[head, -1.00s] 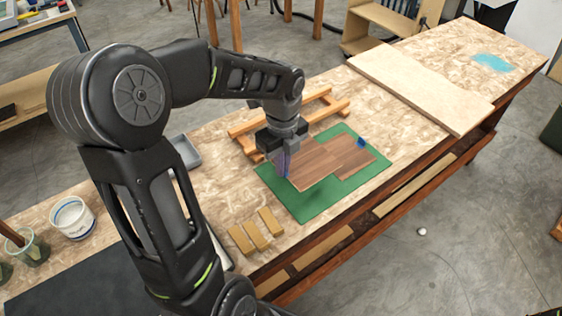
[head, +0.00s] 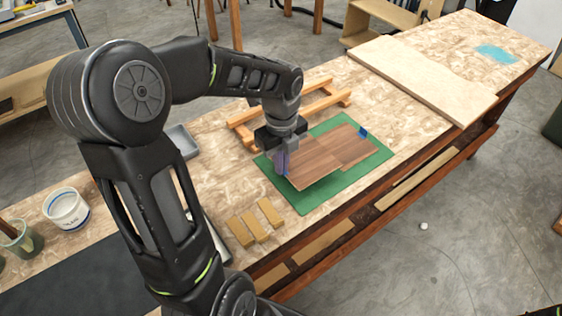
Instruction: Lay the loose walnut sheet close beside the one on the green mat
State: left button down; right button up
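The green mat (head: 362,177) lies on the workbench with the walnut sheets over it. One walnut sheet (head: 357,147) lies on the mat's right part, with a small blue piece (head: 363,132) at its far edge. The loose walnut sheet (head: 312,168) is to its left, and its right edge meets or overlaps the other sheet; I cannot tell which. My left gripper (head: 281,165) points down at the loose sheet's left edge and appears shut on it. The fingertips are small and partly merge with the sheet's edge. My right gripper is out of view.
Several tan blocks (head: 255,222) lie left of the mat's near corner. A wooden frame (head: 318,97) stands behind the mat. A pale board (head: 420,80) lies to the right. A grey tray (head: 183,142) and a white cup (head: 67,209) are at left.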

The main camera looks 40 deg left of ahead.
pick_arm(q)
notch_tip(320, 180, down, 2)
jog(key=shift+f+b, duration=0.1)
jog(key=shift+b, duration=0.55)
jog(key=shift+w+f, duration=0.1)
jog(key=shift+f, duration=0.4)
jog(key=shift+w+d, duration=0.1)
jog(key=shift+w, duration=0.2)
jog(key=shift+f, duration=0.1)
dwell(1.2)
jog(key=c, duration=2.1)
grip_release()
jog(key=o, duration=0.5)
jog(key=shift+o, duration=0.3)
jog(key=o, duration=0.4)
